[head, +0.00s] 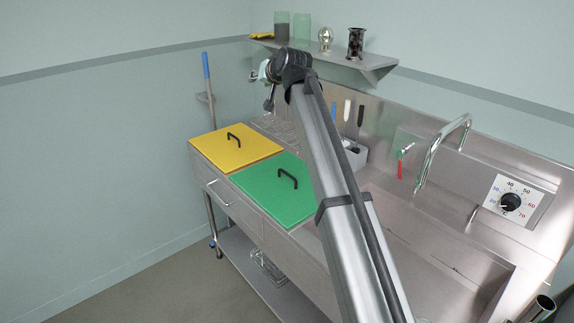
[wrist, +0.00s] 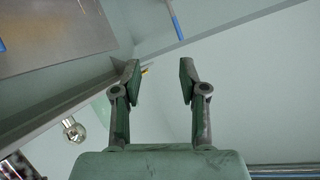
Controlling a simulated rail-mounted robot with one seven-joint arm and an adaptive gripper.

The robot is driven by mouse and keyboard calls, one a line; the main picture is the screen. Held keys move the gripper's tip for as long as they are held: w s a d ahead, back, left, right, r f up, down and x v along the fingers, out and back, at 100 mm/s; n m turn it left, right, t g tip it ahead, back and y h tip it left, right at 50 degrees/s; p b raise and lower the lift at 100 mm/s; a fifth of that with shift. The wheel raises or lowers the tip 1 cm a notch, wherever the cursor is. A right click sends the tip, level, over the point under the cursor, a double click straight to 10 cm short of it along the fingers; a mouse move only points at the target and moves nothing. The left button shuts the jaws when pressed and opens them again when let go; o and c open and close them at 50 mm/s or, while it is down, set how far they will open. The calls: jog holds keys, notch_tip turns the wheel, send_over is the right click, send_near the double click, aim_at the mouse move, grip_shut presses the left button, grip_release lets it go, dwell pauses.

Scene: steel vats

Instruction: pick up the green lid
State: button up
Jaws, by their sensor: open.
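The green lid (head: 270,197) lies flat on the steel counter in the head view, with a black arched handle (head: 289,178) near its middle. My arm passes in front of its right side and hides part of it. A yellow lid (head: 232,151) with its own black handle lies just behind it to the left. My gripper (wrist: 160,82) is open and empty in the wrist view, its two fingers spread apart. In the head view my arm's end is raised near the shelf, well away from the green lid. The green lid is not in the wrist view.
A wall shelf (head: 335,59) holds glass containers and a dark metal cup (head: 356,43). To the right are a curved tap (head: 443,150), a sink and a temperature dial (head: 510,203). A blue-handled tool (head: 206,75) leans by the left wall.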

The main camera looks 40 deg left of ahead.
jog(key=w+d+f+n+g+h+b, duration=0.1)
jog(key=w+d+f+n+h, duration=0.1)
jog(key=f, duration=0.5)
jog(key=w+d+f+n+h, duration=0.1)
jog(key=f+h, duration=0.1)
jog(key=f, duration=0.4)
jog(key=n+g+h, duration=0.2)
jog(key=n+h, duration=0.1)
jog(key=h, duration=0.1)
send_near(287, 174)
jog(key=p+x, duration=0.1)
jog(key=x, duration=0.1)
jog(key=p+x, duration=0.1)
jog(key=x, duration=0.2)
jog(key=shift+w+a+r+p, duration=0.1)
jog(key=shift+w+a+p, duration=0.05)
jog(key=shift+a+p, duration=0.25)
jog(key=shift+d+p+x, duration=0.2)
jog(key=shift+p+x, duration=0.45)
jog(key=shift+x, duration=0.75)
jog(key=shift+d+p+x, duration=0.2)
jog(key=shift+p+x, duration=0.4)
jog(key=shift+x, duration=0.75)
grip_shut()
